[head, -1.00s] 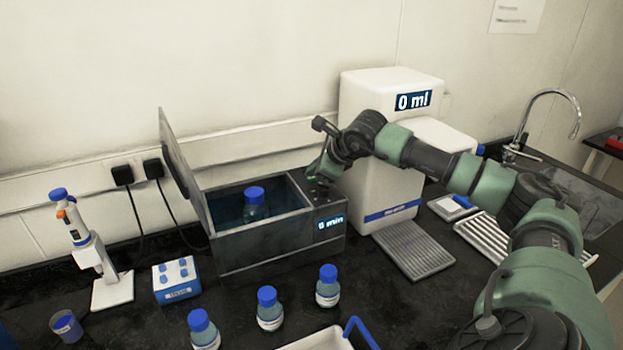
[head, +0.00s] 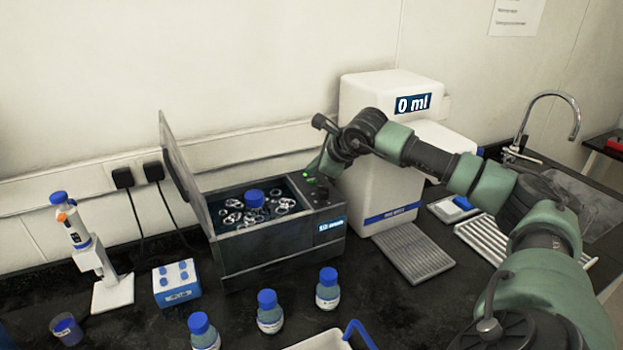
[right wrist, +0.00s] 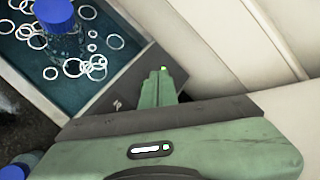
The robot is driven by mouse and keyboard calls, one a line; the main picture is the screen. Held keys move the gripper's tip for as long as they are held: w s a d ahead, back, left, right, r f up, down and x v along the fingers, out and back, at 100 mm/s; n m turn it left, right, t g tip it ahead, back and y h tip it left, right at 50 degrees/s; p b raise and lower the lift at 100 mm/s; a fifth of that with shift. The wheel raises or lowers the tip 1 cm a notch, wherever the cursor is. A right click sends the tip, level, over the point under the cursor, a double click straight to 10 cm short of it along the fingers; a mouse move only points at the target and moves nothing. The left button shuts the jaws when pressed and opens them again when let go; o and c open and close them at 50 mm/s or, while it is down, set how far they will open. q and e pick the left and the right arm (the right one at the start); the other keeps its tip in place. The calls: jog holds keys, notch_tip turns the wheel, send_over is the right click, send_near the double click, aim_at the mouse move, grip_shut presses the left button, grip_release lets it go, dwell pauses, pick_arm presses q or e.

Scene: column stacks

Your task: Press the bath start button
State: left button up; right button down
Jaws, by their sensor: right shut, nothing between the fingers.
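The water bath (head: 265,250) is a dark metal box with its lid raised. Its water (head: 228,201) is full of white rings like bubbles, around a blue-capped bottle (head: 255,197); these also show in the right wrist view (right wrist: 55,15). The control panel (head: 327,205) is at the bath's right end, with a lit display (head: 331,224) whose text I cannot read. A small bright green light (head: 311,183) glows there, by my right gripper (head: 316,172). In the right wrist view the shut, empty fingers (right wrist: 161,76) are at the panel, beside a green glow. Whether they touch the button is unclear. My left gripper is not in view.
A white dispenser (head: 362,195) reading "0 ml" stands right behind my right forearm. Several blue-capped bottles (head: 270,318), a blue tube rack (head: 177,291) and a pipette stand (head: 112,293) are in front and left. A sink with a tap (head: 573,105) is far right.

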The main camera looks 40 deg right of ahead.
aim_at(314, 182)
jog(key=shift+r, duration=0.1)
jog(key=shift+r+p, duration=1.55)
jog(key=shift+r, duration=1)
jog(key=shift+s+f, duration=0.1)
jog(key=shift+f, duration=0.1)
